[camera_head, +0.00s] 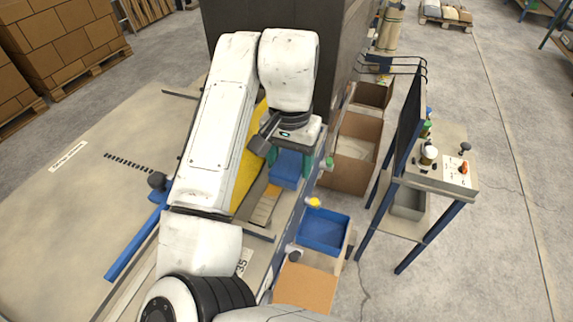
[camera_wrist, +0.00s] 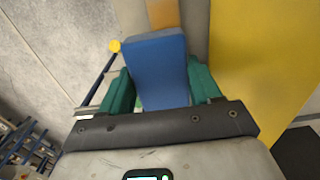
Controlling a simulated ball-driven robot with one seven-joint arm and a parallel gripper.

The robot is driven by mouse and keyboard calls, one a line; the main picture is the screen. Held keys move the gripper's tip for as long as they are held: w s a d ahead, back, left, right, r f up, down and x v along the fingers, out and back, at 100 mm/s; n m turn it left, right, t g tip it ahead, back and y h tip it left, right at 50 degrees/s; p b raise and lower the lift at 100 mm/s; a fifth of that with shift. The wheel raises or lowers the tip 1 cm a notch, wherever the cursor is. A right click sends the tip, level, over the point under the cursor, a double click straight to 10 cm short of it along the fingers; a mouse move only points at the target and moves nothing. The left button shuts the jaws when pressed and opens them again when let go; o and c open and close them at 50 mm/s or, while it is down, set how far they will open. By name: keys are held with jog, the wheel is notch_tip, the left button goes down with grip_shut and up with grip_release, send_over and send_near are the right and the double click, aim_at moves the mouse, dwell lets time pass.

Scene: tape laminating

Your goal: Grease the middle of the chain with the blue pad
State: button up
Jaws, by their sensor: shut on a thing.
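My gripper (camera_head: 290,160) points down beside the yellow panel in the head view. Its green fingers also show in the wrist view (camera_wrist: 160,88), one on each side of the blue pad (camera_wrist: 158,62). They are shut on the pad, which also shows below my gripper in the head view (camera_head: 286,172). The pad is a plain blue block. A dark dashed strip (camera_head: 129,162) lies on the beige surface at left, well away from my gripper; I cannot tell whether it is the chain. No chain shows clearly in the wrist view. My arm hides part of the work area.
A yellow panel (camera_head: 247,165) stands close to my gripper and fills the right of the wrist view (camera_wrist: 262,60). A blue bin (camera_head: 323,230) and cardboard boxes (camera_head: 357,150) stand to the right. A small workbench (camera_head: 440,175) is farther right. The beige surface (camera_head: 85,210) is largely clear.

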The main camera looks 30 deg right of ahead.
aim_at(281, 191)
jog(key=shift+w+d+r, duration=0.1)
jog(key=shift+w+d, duration=0.65)
jog(key=shift+d, duration=0.2)
jog(key=shift+w+d, duration=0.5)
jog(key=shift+d, duration=0.2)
jog(key=shift+w+d, duration=0.5)
jog(key=shift+d, duration=0.2)
jog(key=shift+s+a, duration=0.55)
jog(key=shift+a, duration=0.2)
jog(key=shift+s+a, duration=0.55)
jog(key=shift+a, duration=0.2)
